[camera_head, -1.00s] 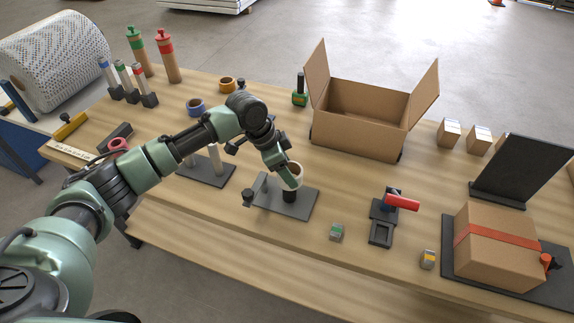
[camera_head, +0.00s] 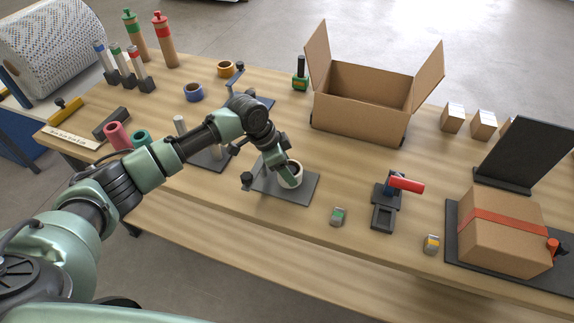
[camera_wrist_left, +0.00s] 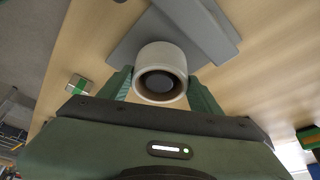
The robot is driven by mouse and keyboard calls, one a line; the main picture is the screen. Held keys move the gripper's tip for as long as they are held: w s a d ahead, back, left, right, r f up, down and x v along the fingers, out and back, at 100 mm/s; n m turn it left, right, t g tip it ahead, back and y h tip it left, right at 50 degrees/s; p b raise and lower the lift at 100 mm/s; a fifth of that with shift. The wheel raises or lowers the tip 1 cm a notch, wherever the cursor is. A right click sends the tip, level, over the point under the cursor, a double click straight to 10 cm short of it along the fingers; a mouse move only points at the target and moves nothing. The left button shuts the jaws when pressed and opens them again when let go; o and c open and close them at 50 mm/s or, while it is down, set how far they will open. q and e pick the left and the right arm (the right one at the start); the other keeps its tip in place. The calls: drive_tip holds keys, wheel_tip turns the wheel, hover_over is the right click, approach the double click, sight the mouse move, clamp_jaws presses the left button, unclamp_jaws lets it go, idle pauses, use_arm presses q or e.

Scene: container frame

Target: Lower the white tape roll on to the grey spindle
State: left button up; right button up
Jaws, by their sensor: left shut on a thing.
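The white tape roll (camera_head: 291,182) sits low over the dark grey base plate (camera_head: 268,189) of the spindle in the head view. In the left wrist view the roll (camera_wrist_left: 161,52) shows its round hole, with the dark spindle top (camera_wrist_left: 160,83) inside it. The roll is around the spindle; whether its underside touches the plate I cannot tell. My left gripper (camera_head: 286,171) is shut on the roll, with one green finger on each side of it in the wrist view (camera_wrist_left: 160,88). The spindle's lower part is hidden by the roll. My right gripper is not in view.
A red-handled tool (camera_head: 405,185) on a dark stand is to the right, with a small grey-green block (camera_head: 338,216) nearer. An open cardboard box (camera_head: 362,103) stands behind. Blue (camera_head: 193,92) and orange (camera_head: 226,69) tape rolls lie at the back left.

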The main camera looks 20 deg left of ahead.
use_arm(q)
drive_tip(key=shift+f, duration=0.15)
drive_tip(key=o, duration=1.5)
drive_tip(key=shift+c, duration=0.2)
drive_tip(key=b+v, duration=0.1)
drive_tip(key=v, duration=0.6)
drive_tip(key=shift+r+b, duration=0.3)
drive_tip(key=shift+r, duration=0.05)
drive_tip(key=shift+s+a+f, duration=0.1)
drive_tip(key=shift+s, duration=0.05)
